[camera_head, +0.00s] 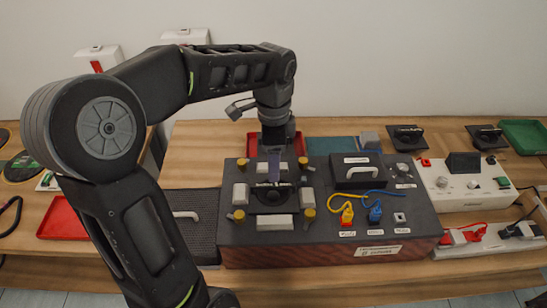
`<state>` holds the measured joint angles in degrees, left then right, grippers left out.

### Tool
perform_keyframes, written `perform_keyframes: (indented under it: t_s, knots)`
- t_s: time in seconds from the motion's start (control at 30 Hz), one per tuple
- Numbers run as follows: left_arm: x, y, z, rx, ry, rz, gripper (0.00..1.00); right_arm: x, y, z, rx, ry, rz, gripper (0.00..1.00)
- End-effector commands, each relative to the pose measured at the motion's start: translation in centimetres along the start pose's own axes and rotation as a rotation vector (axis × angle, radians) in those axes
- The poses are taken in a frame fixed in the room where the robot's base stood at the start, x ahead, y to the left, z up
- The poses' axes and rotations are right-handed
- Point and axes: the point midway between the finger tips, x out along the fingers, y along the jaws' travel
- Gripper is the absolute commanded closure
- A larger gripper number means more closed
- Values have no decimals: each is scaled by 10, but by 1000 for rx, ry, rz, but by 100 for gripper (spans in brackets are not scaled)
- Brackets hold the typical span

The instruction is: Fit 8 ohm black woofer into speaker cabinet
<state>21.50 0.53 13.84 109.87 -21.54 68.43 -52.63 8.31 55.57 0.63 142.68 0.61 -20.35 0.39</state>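The speaker cabinet (330,258) lies on the bench with its dark panel facing up. A black woofer (272,194) with a small white label sits within a ring of pale blocks and yellow knobs on the panel's left part. I cannot tell whether it is fully seated. My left gripper (273,172) points straight down just above or at this woofer. Its fingers show nearly edge-on, so their opening and any contact are unclear. Two more black units on square plates, one (407,134) and another (486,136), lie at the back right; their labels are unreadable. My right gripper is out of view.
A white control box (470,184) stands right of the cabinet. A dark mesh grille (195,224) with a pale handle lies left. A green tray (526,135) sits back right.

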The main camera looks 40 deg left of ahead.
Motion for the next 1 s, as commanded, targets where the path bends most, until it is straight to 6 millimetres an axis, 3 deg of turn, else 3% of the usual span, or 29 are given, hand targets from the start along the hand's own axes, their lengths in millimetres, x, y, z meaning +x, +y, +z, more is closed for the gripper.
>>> perform_keyframes:
  t_s: [0.17,0.47,0.6,1.0]
  knots:
    - [-9,-1,0,0,1,-3,40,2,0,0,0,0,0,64]
    - [-56,-1,-1,0,3,-6,40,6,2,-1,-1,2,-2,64]
    - [-75,-1,0,0,2,-3,40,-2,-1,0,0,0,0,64]
    - [-79,-1,0,0,2,-3,40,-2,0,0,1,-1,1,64]
